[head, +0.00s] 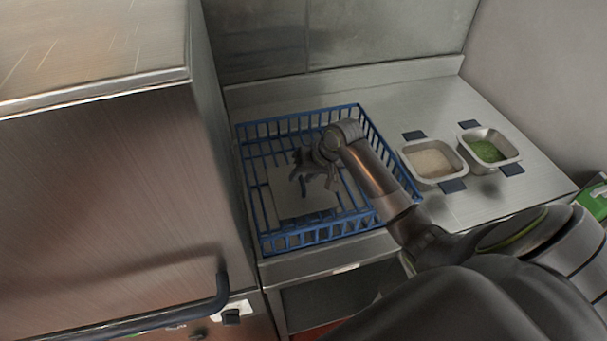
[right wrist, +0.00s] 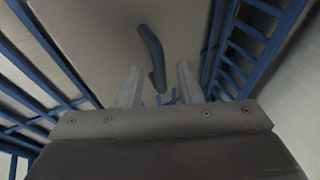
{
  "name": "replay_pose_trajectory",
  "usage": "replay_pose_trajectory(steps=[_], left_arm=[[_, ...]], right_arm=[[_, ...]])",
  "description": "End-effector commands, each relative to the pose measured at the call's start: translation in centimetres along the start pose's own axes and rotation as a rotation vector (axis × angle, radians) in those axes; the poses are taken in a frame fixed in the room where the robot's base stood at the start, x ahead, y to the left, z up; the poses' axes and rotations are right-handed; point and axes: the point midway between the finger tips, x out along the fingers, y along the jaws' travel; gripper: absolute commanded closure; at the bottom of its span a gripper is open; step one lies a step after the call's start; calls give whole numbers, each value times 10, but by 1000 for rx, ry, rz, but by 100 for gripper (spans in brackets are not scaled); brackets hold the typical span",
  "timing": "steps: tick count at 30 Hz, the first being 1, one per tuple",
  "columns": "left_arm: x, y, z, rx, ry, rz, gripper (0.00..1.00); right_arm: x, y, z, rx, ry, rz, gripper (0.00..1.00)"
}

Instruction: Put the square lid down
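The square lid (head: 305,200) is a flat grey plate lying inside the blue basket (head: 272,240). Its dark curved handle (right wrist: 150,48) stands out from its face in the right wrist view. My right gripper (head: 312,180) is over the lid, inside the basket's outline. In the right wrist view its two fingers (right wrist: 159,80) are apart, with gaps on both sides of the handle's near end, so it holds nothing. Part of the lid is hidden by the gripper in the head view. My left gripper is not in view.
The basket's blue bars rise on both sides of my right gripper. Two metal pans, one with pale contents (head: 432,163) and one with green (head: 488,151), sit right of the basket in the steel counter (head: 400,110). A tall steel cabinet (head: 110,190) stands left.

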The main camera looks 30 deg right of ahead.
Motion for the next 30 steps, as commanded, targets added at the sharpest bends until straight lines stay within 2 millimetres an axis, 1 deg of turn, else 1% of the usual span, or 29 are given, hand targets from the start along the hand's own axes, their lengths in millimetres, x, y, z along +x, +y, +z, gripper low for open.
replay_pose_trajectory(steps=[4,8,15,18,21,25,30], left_arm=[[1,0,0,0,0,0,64],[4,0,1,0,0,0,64],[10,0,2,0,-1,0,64],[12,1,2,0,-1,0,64],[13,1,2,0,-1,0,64],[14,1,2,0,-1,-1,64],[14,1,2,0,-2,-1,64]], right_arm=[[-6,0,-1,-1,2,0,67],[-22,0,-2,-3,5,2,67],[-74,1,-2,-5,5,4,67],[-92,0,-2,-3,5,3,67],[-106,0,-2,-2,3,2,67],[-117,0,-2,0,2,1,67],[-122,-1,-1,0,0,-1,67]])
